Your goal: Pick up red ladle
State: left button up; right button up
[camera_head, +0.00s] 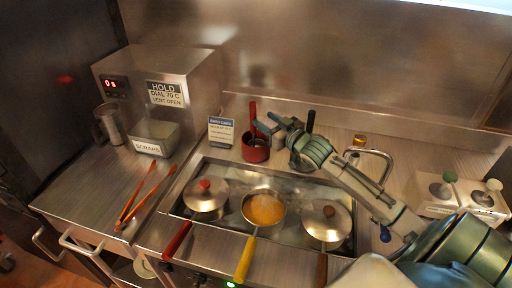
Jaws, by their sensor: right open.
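The red ladle (253,109) shows as an upright red handle at the back of the counter. It rises at a round dark red holder (256,154); its lower end is hidden, so I cannot tell if it stands inside. My right gripper (263,122) reaches in from the right, open, with its fingers just right of the red handle and above the holder. I cannot tell whether a finger touches the handle. My left gripper is out of view.
Three pans sit in the steel well in front: a lidded red-handled pan (205,194), a yellow-handled pan (264,208) and a lidded brown-handled pan (326,219). A small sign (221,131) stands left of the holder. Orange tongs (138,198) lie at left. A faucet (377,153) is at right.

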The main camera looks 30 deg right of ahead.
aim_at(255, 114)
jog(key=shift+w+a, duration=0.2)
jog(key=shift+w, duration=0.55)
jog(key=shift+w+a, duration=0.15)
jog(key=shift+w, duration=1.15)
jog(key=shift+w+a, duration=0.15)
jog(key=shift+w, duration=1.15)
grip_shut()
